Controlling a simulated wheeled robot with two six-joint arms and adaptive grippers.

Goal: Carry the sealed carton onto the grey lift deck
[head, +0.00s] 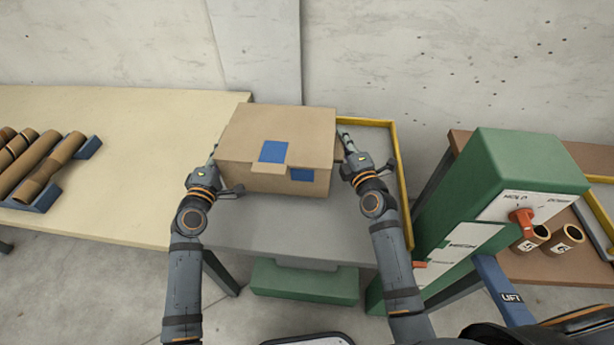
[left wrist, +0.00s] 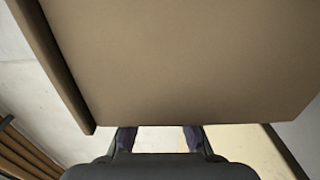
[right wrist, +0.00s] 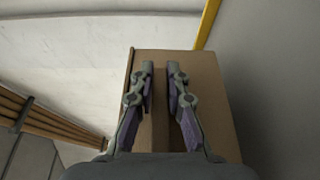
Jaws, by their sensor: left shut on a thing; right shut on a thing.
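The sealed carton (head: 270,135), a brown box with blue patches, is held between my two grippers over the grey lift deck (head: 290,238). I cannot tell whether its base touches the deck. My left gripper (head: 213,162) is shut on the carton's left side; in the left wrist view the carton (left wrist: 190,60) fills the upper picture and hides the fingertips. My right gripper (head: 346,143) is shut on the carton's right side. In the right wrist view its fingers (right wrist: 162,75) lie close together against the carton (right wrist: 210,100).
A yellow rail (head: 403,185) edges the deck's right side. A beige table (head: 120,190) with several brown tubes (head: 40,165) adjoins at left. A green control box (head: 520,165) with a red knob (head: 522,220) stands at right, near a brown table with tubes. Bare deck shows in front.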

